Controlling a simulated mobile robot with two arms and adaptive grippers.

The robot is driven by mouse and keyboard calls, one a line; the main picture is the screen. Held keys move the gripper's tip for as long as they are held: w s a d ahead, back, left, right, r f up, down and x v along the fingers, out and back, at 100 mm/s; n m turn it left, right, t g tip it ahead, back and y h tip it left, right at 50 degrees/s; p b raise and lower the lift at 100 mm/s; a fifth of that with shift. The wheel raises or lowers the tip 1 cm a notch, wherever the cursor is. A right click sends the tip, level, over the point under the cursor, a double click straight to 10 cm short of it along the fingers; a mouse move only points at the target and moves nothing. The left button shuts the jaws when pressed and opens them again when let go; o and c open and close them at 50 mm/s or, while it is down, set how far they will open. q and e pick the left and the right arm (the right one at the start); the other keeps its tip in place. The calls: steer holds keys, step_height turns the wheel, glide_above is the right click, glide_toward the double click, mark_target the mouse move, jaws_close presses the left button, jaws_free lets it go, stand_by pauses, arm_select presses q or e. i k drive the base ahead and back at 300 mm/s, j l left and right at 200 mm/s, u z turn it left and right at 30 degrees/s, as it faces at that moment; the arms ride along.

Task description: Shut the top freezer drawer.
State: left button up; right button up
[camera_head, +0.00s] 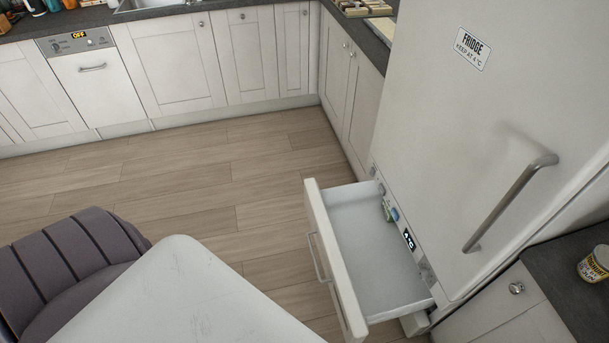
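The fridge (480,110) has a closed white door with a slanted metal handle and a label reading FRIDGE. A small display (408,239) sits on the strip between the door and the drawer. Neither of my grippers is in this view.
A white table (185,300) and a purple padded chair (70,265) stand at the lower left, near the drawer front. Wooden floor (220,185) is clear toward the back cabinets. A dark worktop with a can (595,264) is at the right.

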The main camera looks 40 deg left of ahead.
mark_target(370, 268)
steer(key=j+u, duration=0.2)
steer(key=u, duration=0.15)
steer(key=j+u, duration=0.3)
steer(key=i+l+z, duration=0.1)
steer(key=i+l, duration=0.25)
